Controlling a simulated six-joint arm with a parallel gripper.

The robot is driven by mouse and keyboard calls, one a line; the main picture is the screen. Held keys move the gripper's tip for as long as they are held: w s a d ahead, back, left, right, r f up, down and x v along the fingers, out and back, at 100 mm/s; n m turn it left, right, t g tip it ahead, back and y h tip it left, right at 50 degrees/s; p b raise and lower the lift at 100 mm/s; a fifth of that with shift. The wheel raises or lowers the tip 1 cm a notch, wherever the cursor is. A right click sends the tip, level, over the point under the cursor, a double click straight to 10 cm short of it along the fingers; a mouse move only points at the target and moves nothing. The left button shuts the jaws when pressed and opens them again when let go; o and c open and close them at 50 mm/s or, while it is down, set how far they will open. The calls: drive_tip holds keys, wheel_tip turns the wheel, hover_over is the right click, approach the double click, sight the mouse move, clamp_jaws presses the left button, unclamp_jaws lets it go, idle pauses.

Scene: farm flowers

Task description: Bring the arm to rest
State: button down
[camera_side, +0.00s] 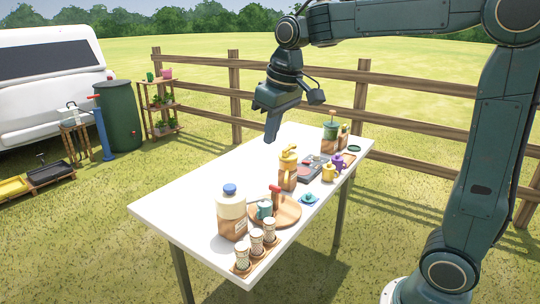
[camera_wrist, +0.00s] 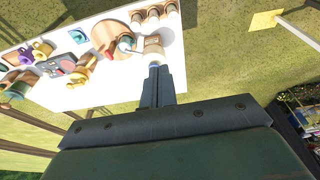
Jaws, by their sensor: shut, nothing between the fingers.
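My gripper (camera_side: 272,128) hangs above the white table (camera_side: 185,205) with its fingers pointing down, apart from everything on it. In the wrist view my gripper (camera_wrist: 154,80) shows its fingers shut together and empty. The upper arm reaches in from the right, bent at the elbow, with the wrist over the far side of the table.
On the table stand a blue-capped jar (camera_side: 231,215), a round wooden tray (camera_side: 289,213), a yellow-topped bottle (camera_side: 288,168), several cups and a green-lidded jar (camera_side: 330,135). A wooden fence (camera_side: 235,95) runs behind. The table's left part is bare.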

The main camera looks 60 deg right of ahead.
drive_tip(key=s+a+f+t, duration=0.1)
drive_tip(key=s+f, duration=0.1)
drive_tip(key=s, duration=0.8)
drive_tip(key=s+a+f+t, duration=0.1)
drive_tip(key=s+f, duration=0.2)
drive_tip(key=s, duration=0.7)
drive_tip(key=shift+a+t, duration=0.35)
drive_tip(key=shift+t, duration=0.05)
drive_tip(key=c, duration=2.1)
unclamp_jaws()
